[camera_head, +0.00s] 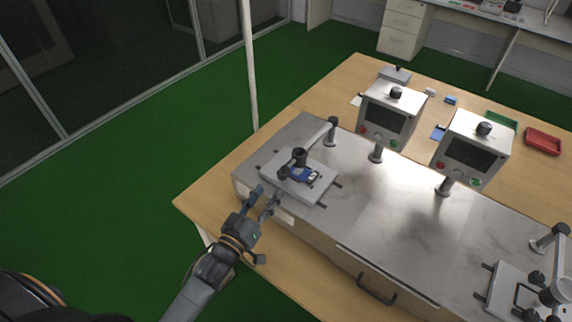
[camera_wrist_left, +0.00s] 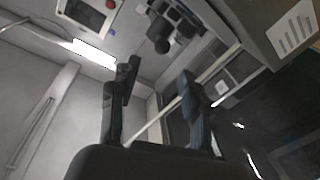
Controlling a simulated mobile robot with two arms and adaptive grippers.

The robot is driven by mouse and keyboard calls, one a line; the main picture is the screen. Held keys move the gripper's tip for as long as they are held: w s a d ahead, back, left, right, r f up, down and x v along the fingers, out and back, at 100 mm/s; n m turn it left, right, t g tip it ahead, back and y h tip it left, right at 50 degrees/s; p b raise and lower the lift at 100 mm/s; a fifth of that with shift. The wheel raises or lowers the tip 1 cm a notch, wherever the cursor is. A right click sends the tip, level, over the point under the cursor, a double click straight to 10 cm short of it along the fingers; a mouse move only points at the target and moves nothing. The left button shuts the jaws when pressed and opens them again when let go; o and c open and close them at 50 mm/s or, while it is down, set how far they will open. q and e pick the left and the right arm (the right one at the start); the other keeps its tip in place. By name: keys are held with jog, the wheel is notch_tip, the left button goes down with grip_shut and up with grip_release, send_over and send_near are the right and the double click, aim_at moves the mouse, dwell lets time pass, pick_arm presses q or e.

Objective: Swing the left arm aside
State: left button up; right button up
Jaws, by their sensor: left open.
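My left gripper (camera_head: 262,199) is open and empty. Its arm comes in from the bottom, and the fingers are near the left front edge of the grey metal test bench (camera_head: 300,236). A test fixture (camera_head: 306,183) with a blue part (camera_head: 303,174) on it stands on the bench just beyond the fingertips. In the left wrist view my left gripper (camera_wrist_left: 155,95) shows two dark fingers spread apart with nothing between them. My right gripper is not in view.
Two control boxes (camera_head: 392,112) (camera_head: 469,147) stand on posts at the back. A second fixture (camera_head: 515,292) is at the right. A red tray (camera_head: 543,141) lies on the wooden table (camera_head: 195,198). A white pole (camera_head: 250,70) rises behind. The green floor (camera_head: 120,210) at left is clear.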

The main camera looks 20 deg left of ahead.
aim_at(283, 172)
pick_arm(q)
jog(key=w, duration=0.3)
jog(key=w+d+p, duration=0.1)
jog(key=w, duration=0.5)
jog(key=shift+w+d+p, duration=0.2)
jog(key=shift+d+p, duration=0.15)
jog(key=shift+p, duration=0.05)
jog(key=shift+w+d+f, duration=0.1)
jog(key=shift+w+f, duration=0.05)
jog(key=shift+w, duration=0.35)
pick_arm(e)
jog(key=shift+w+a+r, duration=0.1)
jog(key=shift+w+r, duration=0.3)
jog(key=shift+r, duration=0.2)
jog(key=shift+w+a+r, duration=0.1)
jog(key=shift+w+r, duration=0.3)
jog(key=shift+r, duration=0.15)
pick_arm(q)
grip_shut()
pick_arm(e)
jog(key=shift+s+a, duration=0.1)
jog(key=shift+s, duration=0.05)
